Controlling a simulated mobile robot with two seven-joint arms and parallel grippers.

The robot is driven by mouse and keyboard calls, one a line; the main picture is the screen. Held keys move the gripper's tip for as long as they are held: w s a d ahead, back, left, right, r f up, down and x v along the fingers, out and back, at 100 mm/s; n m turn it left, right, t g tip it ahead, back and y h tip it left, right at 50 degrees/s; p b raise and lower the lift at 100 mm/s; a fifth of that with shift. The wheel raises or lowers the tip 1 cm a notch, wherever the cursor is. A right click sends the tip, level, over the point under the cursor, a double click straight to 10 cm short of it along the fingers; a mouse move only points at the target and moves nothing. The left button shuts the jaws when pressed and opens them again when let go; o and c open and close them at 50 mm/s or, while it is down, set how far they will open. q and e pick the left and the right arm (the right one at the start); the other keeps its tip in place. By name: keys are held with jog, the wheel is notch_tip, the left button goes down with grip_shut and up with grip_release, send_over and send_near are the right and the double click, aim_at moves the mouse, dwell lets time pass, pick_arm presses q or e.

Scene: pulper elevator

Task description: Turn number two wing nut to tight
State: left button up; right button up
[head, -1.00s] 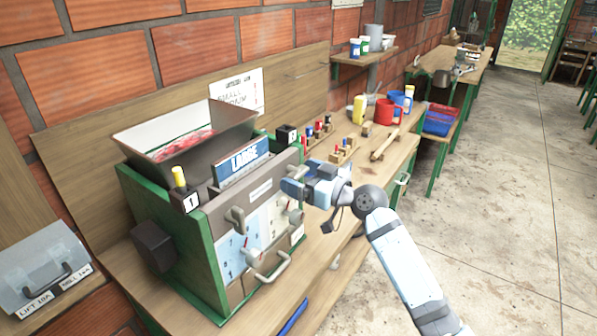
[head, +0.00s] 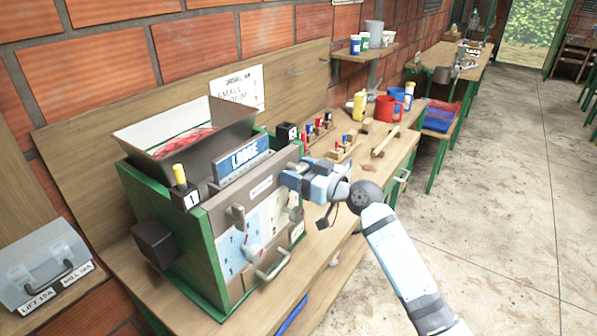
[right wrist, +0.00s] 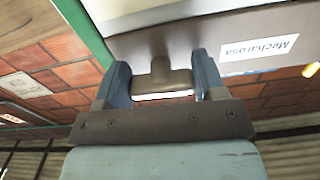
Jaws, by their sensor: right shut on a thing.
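The green-framed pulper (head: 165,262) stands on the bench with a grey front. Black block 1 (head: 190,200) and block 2 (head: 287,132) sit on its top corners. A grey wing nut (head: 236,216) shows on the front below block 1. My right gripper (head: 288,180) is at the upper right of the front, below block 2. In the right wrist view its blue fingers are shut on a grey-brown piece with a pale lower edge (right wrist: 161,78), which looks like the number two wing nut. The head view hides it behind the gripper. My left gripper is not in view.
A Mecharosa label (right wrist: 259,54) lies right of the fingers. A handle (head: 272,266) sticks out low on the front. A LARGE sign (head: 244,160) stands by the hopper (head: 170,160). Wooden holders and cups, including a red mug (head: 387,109), fill the bench farther back. The floor at right is clear.

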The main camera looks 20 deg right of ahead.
jog(key=m+p, duration=0.2)
jog(key=m, duration=0.2)
jog(key=shift+r+m, duration=0.15)
jog(key=shift+m, duration=0.15)
jog(key=m+p, duration=0.1)
jog(key=m, duration=0.1)
jog(key=m+p, duration=0.2)
jog(key=m, duration=0.1)
jog(key=shift+s+a+r+m, duration=0.1)
jog(key=shift+a+m, duration=0.05)
jog(key=shift+m, duration=0.15)
jog(key=shift+m+p, duration=0.45)
jog(key=shift+m, duration=0.35)
jog(key=m+p, duration=0.2)
jog(key=m, duration=0.1)
jog(key=shift+r, duration=0.1)
jog(key=shift+m+p, duration=0.6)
jog(key=shift+m, duration=0.7)
jog(key=o, duration=0.9)
